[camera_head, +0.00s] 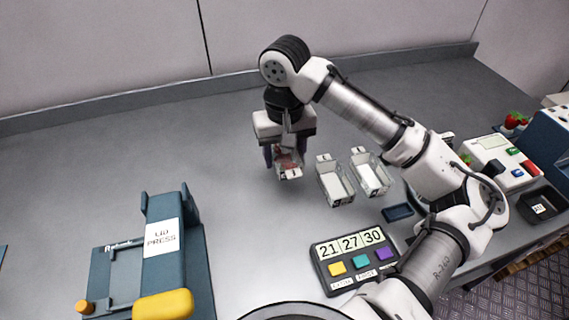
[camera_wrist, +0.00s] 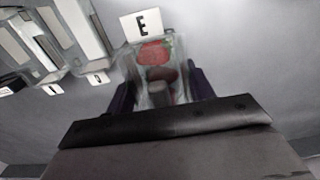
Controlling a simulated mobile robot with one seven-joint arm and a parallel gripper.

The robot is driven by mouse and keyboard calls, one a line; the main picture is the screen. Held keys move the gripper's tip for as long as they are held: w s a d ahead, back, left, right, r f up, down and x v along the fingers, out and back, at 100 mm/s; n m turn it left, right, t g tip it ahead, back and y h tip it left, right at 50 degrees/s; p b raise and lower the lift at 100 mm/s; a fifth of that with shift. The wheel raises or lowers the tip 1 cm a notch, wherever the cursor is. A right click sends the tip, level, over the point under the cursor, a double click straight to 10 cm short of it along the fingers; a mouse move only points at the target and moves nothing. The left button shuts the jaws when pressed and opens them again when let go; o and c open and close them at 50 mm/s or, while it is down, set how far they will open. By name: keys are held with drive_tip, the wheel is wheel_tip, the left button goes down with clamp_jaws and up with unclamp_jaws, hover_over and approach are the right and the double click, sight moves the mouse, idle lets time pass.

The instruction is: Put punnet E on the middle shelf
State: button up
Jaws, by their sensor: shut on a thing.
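Punnet E (camera_wrist: 150,52) is a clear-walled punnet with red berries in it and a white tag marked E. In the head view, the punnet (camera_head: 287,172) is under my gripper (camera_head: 284,152), in the middle of the grey counter. My gripper (camera_wrist: 158,97) is shut on punnet E, with one dark finger on each side of it. I cannot tell whether the punnet touches the counter. The middle shelf is not recognisable in either view.
Two empty white punnets (camera_head: 334,182) (camera_head: 370,174) stand just right of punnet E. A lid press (camera_head: 162,240) stands at the front left. A panel reading 21 27 30 (camera_head: 353,260) lies in front. A small dark tray (camera_head: 398,212) lies near it. The back left counter is clear.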

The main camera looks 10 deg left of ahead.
drive_tip(key=shift+f, duration=1.9)
drive_tip(key=shift+f, duration=0.15)
drive_tip(key=o, duration=1)
